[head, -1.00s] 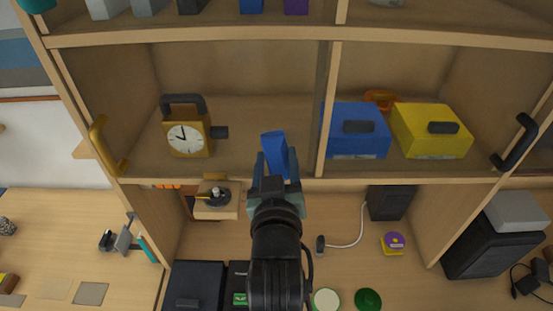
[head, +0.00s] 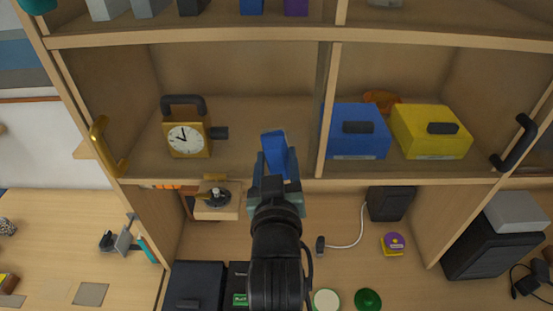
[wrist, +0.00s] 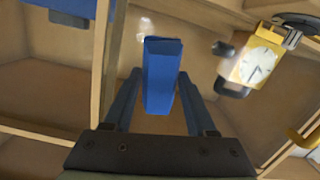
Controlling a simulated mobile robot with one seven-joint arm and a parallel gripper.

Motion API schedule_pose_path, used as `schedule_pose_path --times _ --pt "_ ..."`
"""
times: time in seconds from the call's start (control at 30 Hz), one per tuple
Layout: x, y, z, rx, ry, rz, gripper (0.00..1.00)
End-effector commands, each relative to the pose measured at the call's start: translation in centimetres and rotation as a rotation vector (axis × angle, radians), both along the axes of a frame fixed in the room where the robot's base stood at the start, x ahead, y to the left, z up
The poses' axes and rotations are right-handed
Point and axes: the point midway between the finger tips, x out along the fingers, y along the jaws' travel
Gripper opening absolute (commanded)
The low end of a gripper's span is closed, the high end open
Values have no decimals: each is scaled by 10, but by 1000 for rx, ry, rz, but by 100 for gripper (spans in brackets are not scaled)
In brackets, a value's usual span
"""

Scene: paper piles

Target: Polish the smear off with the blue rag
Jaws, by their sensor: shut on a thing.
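My gripper (head: 276,168) is shut on a blue rag (head: 273,143), which looks like a stiff upright block, at the front of the left shelf compartment. In the wrist view the rag (wrist: 161,75) stands between the two fingers. A small whitish patch (wrist: 144,27), perhaps the smear, shows just past the rag's far end in that view. I cannot tell whether the rag touches it. No smear can be made out in the head view.
A yellow clock (head: 187,138) stands left of the rag in the same compartment. An upright divider (head: 324,110) is close on the right, with blue (head: 358,130) and yellow (head: 430,131) boxes beyond it. The shelf's front edge (head: 400,180) runs below my gripper.

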Motion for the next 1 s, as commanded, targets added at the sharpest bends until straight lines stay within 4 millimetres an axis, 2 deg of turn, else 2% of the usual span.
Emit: schedule_pose_path --times 0.33,0.63,1.0 --pt "0 -1 2 0 -4 0 12" --pt "-1 -13 2 0 -3 -1 12" --pt "0 10 1 0 -1 3 12"
